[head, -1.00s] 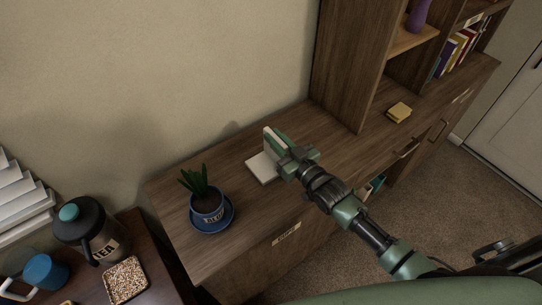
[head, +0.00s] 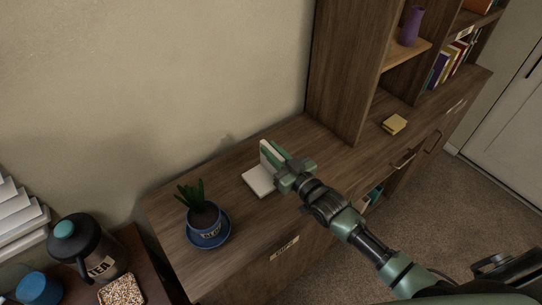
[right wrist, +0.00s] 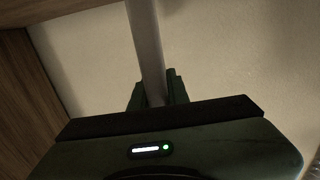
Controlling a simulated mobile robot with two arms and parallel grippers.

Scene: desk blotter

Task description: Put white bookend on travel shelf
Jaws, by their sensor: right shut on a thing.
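The white bookend (head: 259,181) is L-shaped, with a flat base and an upright plate. It is at the wooden cabinet top, right of the potted plant; I cannot tell whether its base touches the wood. My right gripper (head: 280,165) is shut on the upright plate, which shows edge-on as a pale strip (right wrist: 147,45) between the dark green fingers in the right wrist view. The bookcase (head: 343,75) at the upper right has several compartments. I cannot read which one is the travel shelf. My left gripper is not in view.
A potted plant (head: 206,219) on a blue saucer stands left of the bookend. A yellow block (head: 394,124), a purple vase (head: 411,26) and a row of books (head: 447,62) occupy the bookcase side. A tea jug (head: 80,245) stands lower left.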

